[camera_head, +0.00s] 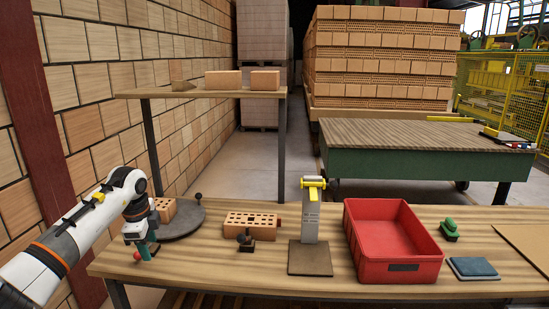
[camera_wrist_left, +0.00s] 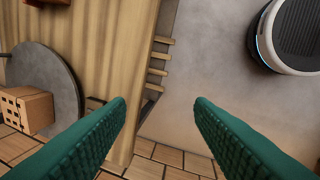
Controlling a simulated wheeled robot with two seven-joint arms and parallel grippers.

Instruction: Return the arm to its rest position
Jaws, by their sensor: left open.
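My left arm (camera_head: 75,235) comes in from the left in the head view. Its gripper (camera_head: 146,252) is over the left end of the front wooden table (camera_head: 215,271), in front of the round grey plate (camera_head: 183,222). In the left wrist view the green fingers of this gripper (camera_wrist_left: 158,102) are wide apart with nothing between them. Below them are the table edge and the floor. My right gripper is in neither view.
A perforated brick (camera_head: 165,209) sits on the round plate; another brick (camera_head: 250,226) lies to its right. A stand with a yellow top (camera_head: 311,215), a red bin (camera_head: 401,268), a green tool (camera_head: 449,230) and a blue pad (camera_head: 473,267) follow rightward. A brick wall (camera_head: 110,60) borders the left.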

